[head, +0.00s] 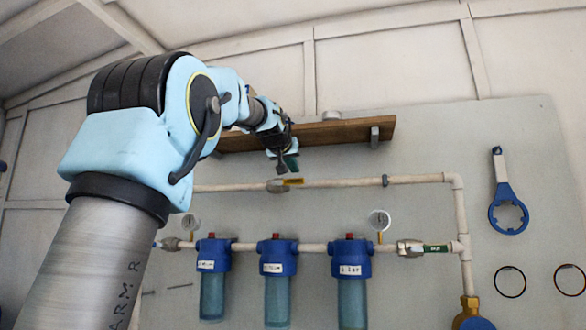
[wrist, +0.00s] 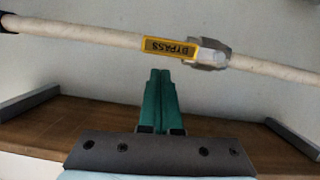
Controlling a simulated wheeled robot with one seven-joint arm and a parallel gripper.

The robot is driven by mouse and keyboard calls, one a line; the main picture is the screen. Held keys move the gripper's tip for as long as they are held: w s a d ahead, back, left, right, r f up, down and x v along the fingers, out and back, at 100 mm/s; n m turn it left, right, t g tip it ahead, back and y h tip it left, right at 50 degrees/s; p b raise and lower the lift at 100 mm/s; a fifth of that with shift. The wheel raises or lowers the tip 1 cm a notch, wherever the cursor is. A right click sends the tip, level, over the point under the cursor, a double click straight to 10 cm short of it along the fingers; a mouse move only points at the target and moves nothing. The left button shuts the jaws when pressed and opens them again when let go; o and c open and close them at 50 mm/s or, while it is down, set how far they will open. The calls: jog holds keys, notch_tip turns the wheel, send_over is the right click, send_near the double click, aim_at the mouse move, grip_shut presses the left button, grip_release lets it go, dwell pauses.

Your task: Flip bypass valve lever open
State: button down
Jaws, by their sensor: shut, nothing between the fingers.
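The bypass valve (head: 277,186) sits on the upper horizontal pipe, with its yellow lever (head: 293,181) lying along the pipe to the right of the valve body. In the wrist view the yellow lever (wrist: 170,47) reads BYPASS upside down and lies along the pipe, left of the metal valve body (wrist: 208,54). My gripper (head: 287,168) is just above the valve in the head view. In the wrist view its green fingers (wrist: 160,75) are closed together and empty, with the tips close to the lever's edge. I cannot tell whether they touch it.
A wooden shelf (head: 340,132) is on the wall above the bypass pipe, close to my gripper. Below are several blue filter housings (head: 351,262), pressure gauges (head: 380,219) and a green-handled valve (head: 436,248). A blue wrench (head: 508,213) hangs at right.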

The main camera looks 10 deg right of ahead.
jog(key=r+b+v, duration=0.2)
jog(key=v, duration=0.8)
jog(key=shift+r, duration=0.25)
